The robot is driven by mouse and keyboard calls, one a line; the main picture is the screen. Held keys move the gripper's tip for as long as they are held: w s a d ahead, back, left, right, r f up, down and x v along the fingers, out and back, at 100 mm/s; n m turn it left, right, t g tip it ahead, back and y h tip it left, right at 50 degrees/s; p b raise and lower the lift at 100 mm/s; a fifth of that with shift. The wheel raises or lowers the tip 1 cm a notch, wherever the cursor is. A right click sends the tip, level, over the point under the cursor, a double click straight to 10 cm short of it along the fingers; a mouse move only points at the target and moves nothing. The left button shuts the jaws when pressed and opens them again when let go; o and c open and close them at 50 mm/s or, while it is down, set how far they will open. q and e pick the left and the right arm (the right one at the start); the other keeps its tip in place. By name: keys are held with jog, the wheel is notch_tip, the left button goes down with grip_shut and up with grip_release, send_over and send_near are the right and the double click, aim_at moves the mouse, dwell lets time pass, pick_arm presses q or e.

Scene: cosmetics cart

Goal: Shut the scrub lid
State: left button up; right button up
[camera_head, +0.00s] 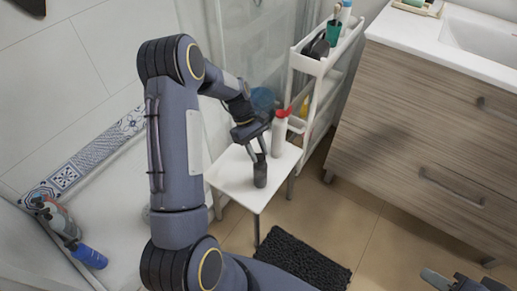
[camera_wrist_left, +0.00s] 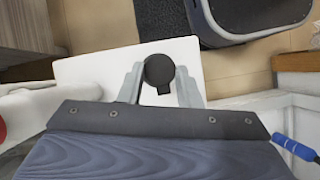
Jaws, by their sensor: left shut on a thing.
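A small dark bottle (camera_head: 260,174), which I take to be the scrub, stands upright on the white stool (camera_head: 228,170). My left gripper (camera_head: 258,154) comes down on it from above, with its fingers at its upper part. In the left wrist view a round black top with a small tab (camera_wrist_left: 159,70) sits between the two fingers of my left gripper (camera_wrist_left: 159,88), which is shut on it. Whether the lid is fully closed cannot be told. My right gripper (camera_head: 468,284) is only partly in view at the bottom right, away from the stool.
A white bottle with a red cap (camera_head: 280,135) stands behind the dark bottle. A white cart (camera_head: 318,68) with toiletries and a wooden vanity (camera_head: 430,120) are to the right. A black mat (camera_head: 302,264) lies on the floor. A blue-capped bottle (camera_head: 90,257) is at the left.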

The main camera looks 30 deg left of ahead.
pick_arm(q)
jog(key=shift+a+f+h, duration=0.1)
jog(key=shift+h, duration=0.3)
jog(key=o, duration=1)
jog(key=p+v, duration=0.1)
jog(key=v, duration=0.7)
